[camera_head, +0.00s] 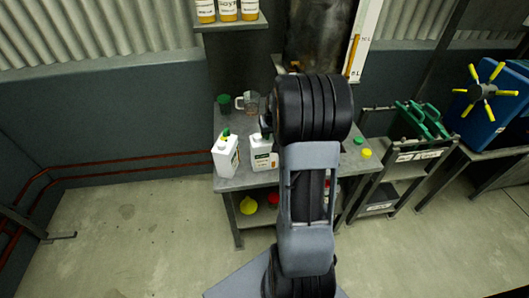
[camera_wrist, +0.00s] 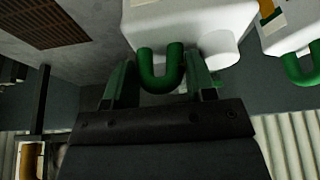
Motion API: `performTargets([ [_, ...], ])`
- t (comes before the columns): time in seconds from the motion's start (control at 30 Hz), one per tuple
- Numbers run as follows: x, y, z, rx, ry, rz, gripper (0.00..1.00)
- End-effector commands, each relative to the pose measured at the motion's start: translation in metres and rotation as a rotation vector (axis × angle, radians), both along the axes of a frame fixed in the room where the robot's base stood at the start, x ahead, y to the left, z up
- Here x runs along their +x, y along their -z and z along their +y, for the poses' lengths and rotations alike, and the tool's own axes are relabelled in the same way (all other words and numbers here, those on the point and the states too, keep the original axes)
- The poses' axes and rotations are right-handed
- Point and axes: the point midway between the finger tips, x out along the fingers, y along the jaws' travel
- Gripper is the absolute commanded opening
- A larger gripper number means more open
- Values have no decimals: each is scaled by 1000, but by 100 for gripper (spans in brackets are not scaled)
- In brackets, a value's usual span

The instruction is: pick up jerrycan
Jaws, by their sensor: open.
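Two white jerrycans with labels stand on a grey workbench (camera_head: 237,181): one on the left (camera_head: 226,158) and one further right (camera_head: 263,152), partly behind my arm. In the wrist view, which appears upside down, a white jerrycan (camera_wrist: 205,22) is close at the top, with a green U-shaped handle (camera_wrist: 160,82). My gripper (camera_wrist: 160,70) is open, its two fingers on either side of this handle. I cannot tell whether they touch it. The other jerrycan (camera_wrist: 290,28) is at the upper right. In the head view my arm mostly hides the gripper.
A dark green container (camera_head: 224,104) and a clear jug (camera_head: 248,102) stand behind the jerrycans. Green (camera_head: 358,140) and yellow (camera_head: 367,153) caps lie right of my arm. A rack with a green-handled crate (camera_head: 420,122) stands further right.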

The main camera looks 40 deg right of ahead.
Motion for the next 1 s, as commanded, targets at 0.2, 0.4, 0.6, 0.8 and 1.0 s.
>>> performTargets([
  [0.2, 0, 0, 0, 0, 0, -1, 46],
  [0.4, 0, -1, 0, 0, 0, -1, 27],
  [0.6, 0, -1, 0, 0, 0, -1, 8],
  [0.8, 0, -1, 0, 0, 0, -1, 0],
  [1.0, 0, -2, 0, -1, 1, -3, 0],
])
